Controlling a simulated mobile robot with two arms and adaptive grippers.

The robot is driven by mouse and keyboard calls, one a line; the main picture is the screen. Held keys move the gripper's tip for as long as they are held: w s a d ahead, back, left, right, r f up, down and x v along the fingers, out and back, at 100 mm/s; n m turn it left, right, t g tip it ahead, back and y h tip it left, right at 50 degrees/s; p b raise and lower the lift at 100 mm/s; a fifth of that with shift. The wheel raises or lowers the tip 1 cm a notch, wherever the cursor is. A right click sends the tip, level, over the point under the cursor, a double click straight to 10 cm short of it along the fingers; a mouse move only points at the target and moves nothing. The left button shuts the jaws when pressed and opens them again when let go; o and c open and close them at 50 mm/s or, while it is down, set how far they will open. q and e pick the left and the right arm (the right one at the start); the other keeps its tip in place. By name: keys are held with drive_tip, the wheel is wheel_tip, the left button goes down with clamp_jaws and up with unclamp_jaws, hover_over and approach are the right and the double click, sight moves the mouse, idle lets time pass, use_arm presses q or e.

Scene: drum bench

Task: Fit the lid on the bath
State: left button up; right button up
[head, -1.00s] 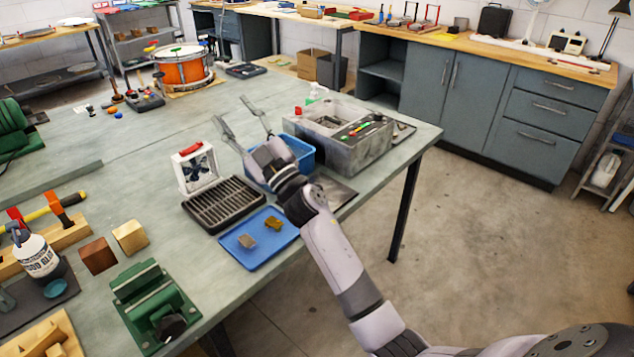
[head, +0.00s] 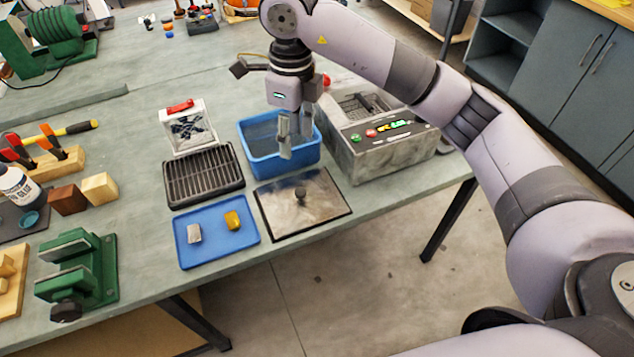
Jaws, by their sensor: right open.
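The lid (head: 325,208) is a flat, square metal plate with a dark edge and a small dark knob (head: 300,193) in its middle. It lies flat on the bench near the front edge. The bath (head: 375,162) is a grey metal box with a lit display and coloured buttons on its front. Its top is open and a basket-like insert shows inside; my right arm crosses in front of part of it. My right gripper (head: 284,146) points down over the blue bin, behind the lid and left of the bath. It is open and empty. My left gripper is out of view.
The blue bin (head: 262,167) stands behind the lid. A blue tray (head: 212,250) with two small blocks lies left of the lid, and a black rack (head: 203,176) behind that tray.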

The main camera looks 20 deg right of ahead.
drive_tip(key=p, duration=0.3)
hover_over(300, 191)
wheel_tip(300, 191, down, 11)
drive_tip(key=shift+a+f, duration=0.1)
drive_tip(key=shift+f, duration=0.8)
drive_tip(key=f+p, duration=0.1)
drive_tip(key=f, duration=0.2)
drive_tip(key=shift+d+f+p, duration=0.2)
drive_tip(key=shift+f+p, duration=0.1)
drive_tip(key=shift+p, duration=0.05)
drive_tip(key=shift+f, duration=0.4)
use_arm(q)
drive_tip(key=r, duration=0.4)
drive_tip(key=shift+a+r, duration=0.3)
use_arm(e)
drive_tip(key=shift+c, duration=0.2)
